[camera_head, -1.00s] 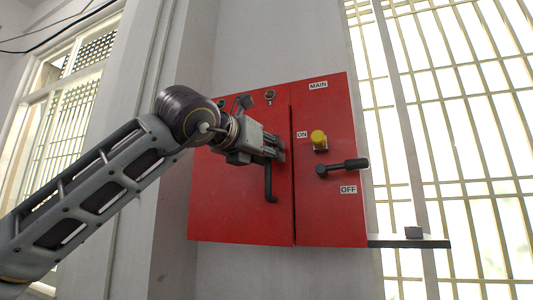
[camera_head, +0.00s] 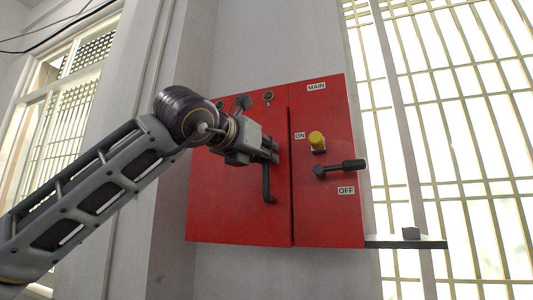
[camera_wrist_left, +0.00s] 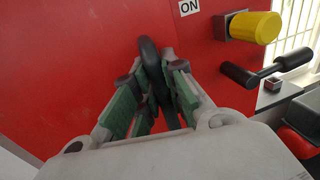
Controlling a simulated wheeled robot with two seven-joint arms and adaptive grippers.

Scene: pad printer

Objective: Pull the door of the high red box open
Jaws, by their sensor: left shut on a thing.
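The high red box (camera_head: 325,218) is mounted on the wall in the middle of the head view. Its door (camera_head: 225,205) is the left part of the front, and a thin dark seam runs along its right edge. A black bar handle (camera_head: 267,187) stands on the door near that edge. My left gripper (camera_head: 272,151) is shut on the upper part of the handle. In the left wrist view the handle (camera_wrist_left: 150,62) passes between the green-padded fingers (camera_wrist_left: 152,98). My right gripper is not in view.
Right of the door are a yellow knob (camera_head: 317,140) and a black lever (camera_head: 341,168) with ON and OFF labels. A narrow shelf (camera_head: 385,241) with a small dark block (camera_head: 411,233) juts out at lower right, before a barred window.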

